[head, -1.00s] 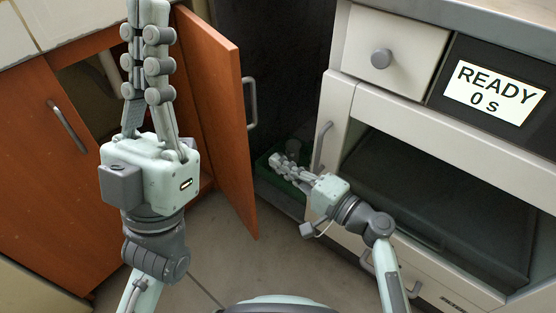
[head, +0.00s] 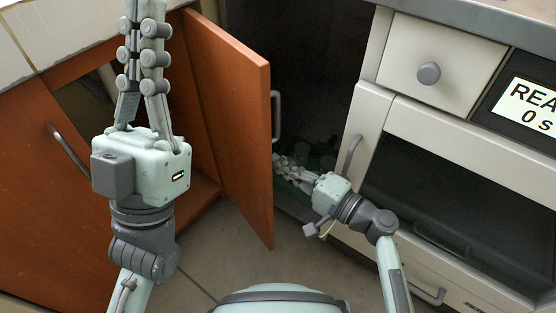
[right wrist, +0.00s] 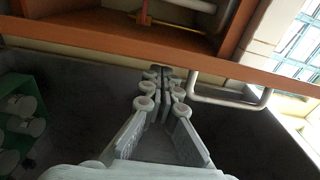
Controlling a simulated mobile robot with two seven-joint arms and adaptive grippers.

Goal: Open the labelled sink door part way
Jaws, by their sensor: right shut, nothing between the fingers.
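An orange-brown cabinet door (head: 235,120) stands swung out from the cabinet at the left, its inside partly visible; I see no label. Its grey bar handle (head: 276,118) is on the far face and also shows in the right wrist view (right wrist: 235,101). My right gripper (head: 279,161) is shut and empty, beside the door's free edge, below the handle. In the right wrist view its fingertips (right wrist: 157,72) lie close to the door's edge (right wrist: 110,38), left of the handle; contact is unclear. My left gripper (head: 143,8) is raised, fingers together, in front of the cabinet.
A second cabinet door (head: 45,200) with a bar handle is at the left. A white unit with a knobbed drawer (head: 445,65) and a display (head: 530,105) stands right. A green rack (right wrist: 20,120) with pale round things is near my right gripper. Floor is clear between.

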